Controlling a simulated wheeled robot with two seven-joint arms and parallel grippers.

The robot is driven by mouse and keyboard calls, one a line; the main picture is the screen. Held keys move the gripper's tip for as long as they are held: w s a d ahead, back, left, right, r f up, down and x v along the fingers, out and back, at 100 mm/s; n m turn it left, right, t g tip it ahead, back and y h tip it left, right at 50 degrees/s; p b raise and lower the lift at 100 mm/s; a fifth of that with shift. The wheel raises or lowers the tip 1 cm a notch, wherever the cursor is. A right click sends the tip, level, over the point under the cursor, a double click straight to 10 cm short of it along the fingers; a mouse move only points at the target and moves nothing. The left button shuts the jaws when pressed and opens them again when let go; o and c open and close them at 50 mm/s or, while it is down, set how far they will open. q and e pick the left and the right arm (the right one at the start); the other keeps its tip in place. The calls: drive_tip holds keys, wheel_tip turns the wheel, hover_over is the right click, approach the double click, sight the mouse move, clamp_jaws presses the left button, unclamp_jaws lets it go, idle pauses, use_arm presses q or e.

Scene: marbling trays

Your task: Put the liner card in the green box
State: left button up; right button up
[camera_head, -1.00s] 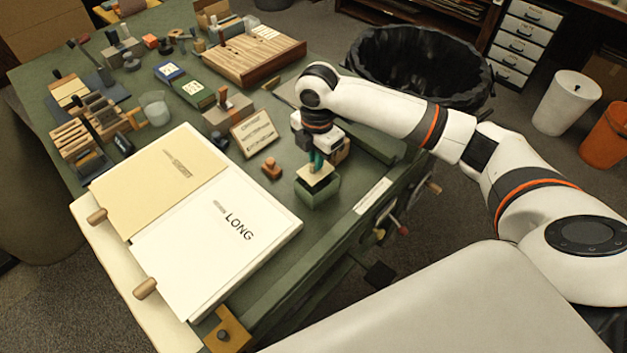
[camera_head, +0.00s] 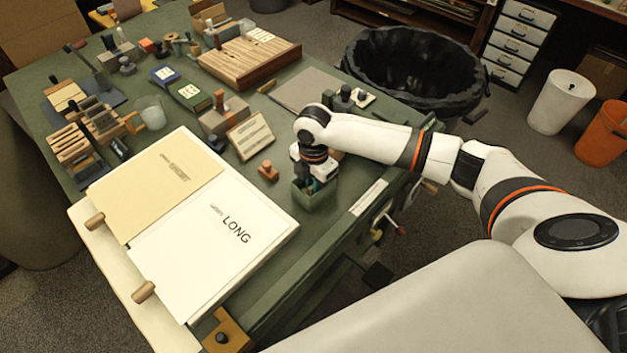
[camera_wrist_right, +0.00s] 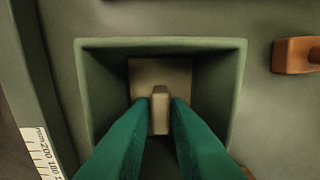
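The green box (camera_head: 318,200) stands open-topped near the table's right edge in the head view. Its rim (camera_wrist_right: 160,43) frames the middle of the right wrist view. The pale liner card (camera_wrist_right: 142,75) is inside the box, with a raised tab (camera_wrist_right: 160,112) in its middle. My right gripper (camera_wrist_right: 161,108) points down into the box, its two teal fingers on either side of the tab and appearing closed on it. In the head view my right wrist hides most of the box's opening. Whether the card touches the box floor cannot be told. My left gripper is out of view.
An open book (camera_head: 215,235) lies left of the box. A small orange-brown knob (camera_head: 268,172) stands between them, and also shows in the wrist view (camera_wrist_right: 296,55). A sign (camera_head: 250,137) stands behind. A black-lined bin (camera_head: 405,80) is beyond the table.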

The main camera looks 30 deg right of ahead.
wheel_tip(320, 180, up, 12)
drive_tip(key=shift+r, duration=0.2)
idle(0.5)
idle(0.4)
